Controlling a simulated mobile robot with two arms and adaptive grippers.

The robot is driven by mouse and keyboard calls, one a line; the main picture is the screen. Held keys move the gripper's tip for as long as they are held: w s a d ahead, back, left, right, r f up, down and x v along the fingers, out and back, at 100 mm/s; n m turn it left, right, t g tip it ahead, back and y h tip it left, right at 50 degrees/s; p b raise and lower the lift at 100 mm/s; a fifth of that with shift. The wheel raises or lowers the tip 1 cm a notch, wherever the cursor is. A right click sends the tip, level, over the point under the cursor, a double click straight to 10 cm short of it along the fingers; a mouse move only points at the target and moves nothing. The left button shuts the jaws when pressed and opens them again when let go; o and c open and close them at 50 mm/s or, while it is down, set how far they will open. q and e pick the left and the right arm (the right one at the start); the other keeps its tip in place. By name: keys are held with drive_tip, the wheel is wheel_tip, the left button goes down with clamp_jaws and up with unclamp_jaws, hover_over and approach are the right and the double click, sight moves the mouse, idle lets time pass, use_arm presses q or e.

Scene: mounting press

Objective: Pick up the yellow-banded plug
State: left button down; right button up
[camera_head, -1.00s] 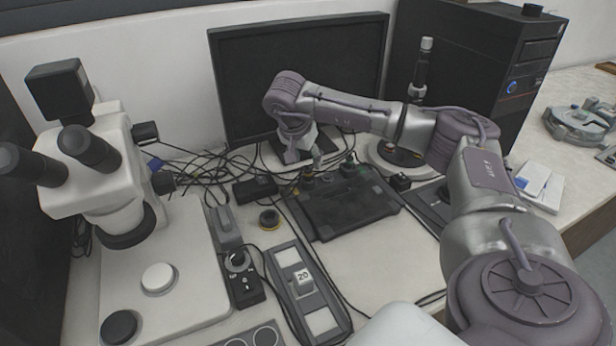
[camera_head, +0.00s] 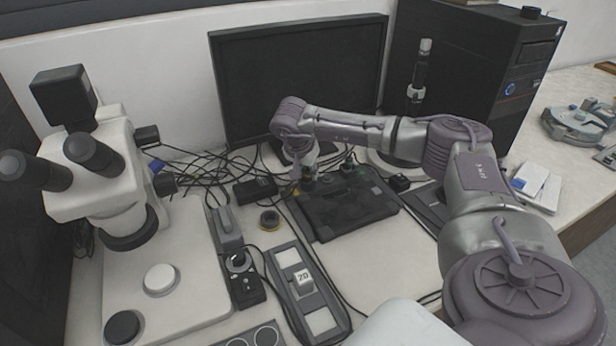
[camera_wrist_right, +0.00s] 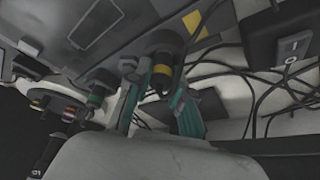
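The yellow-banded plug (camera_wrist_right: 162,74) is a dark cylinder with a yellow ring. In the right wrist view it stands between the two teal fingers of my right gripper (camera_wrist_right: 158,102). The fingers are apart, and a gap shows on the plug's left side; whether the right finger touches it I cannot tell. In the head view my right gripper (camera_head: 301,176) points down at the back left corner of the dark flat case (camera_head: 352,210), with the plug (camera_head: 309,183) partly hidden at its tip. My left gripper is not in view.
A green-banded plug (camera_wrist_right: 97,93) stands beside it, also seen in the head view (camera_head: 348,166). Loose black cables (camera_head: 205,170) lie behind and left. A monitor (camera_head: 300,80) stands behind, a microscope (camera_head: 105,190) at left. A round yellow-and-black piece (camera_head: 269,219) lies nearby.

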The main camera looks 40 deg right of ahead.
clamp_jaws()
drive_tip(key=shift+r, duration=0.15)
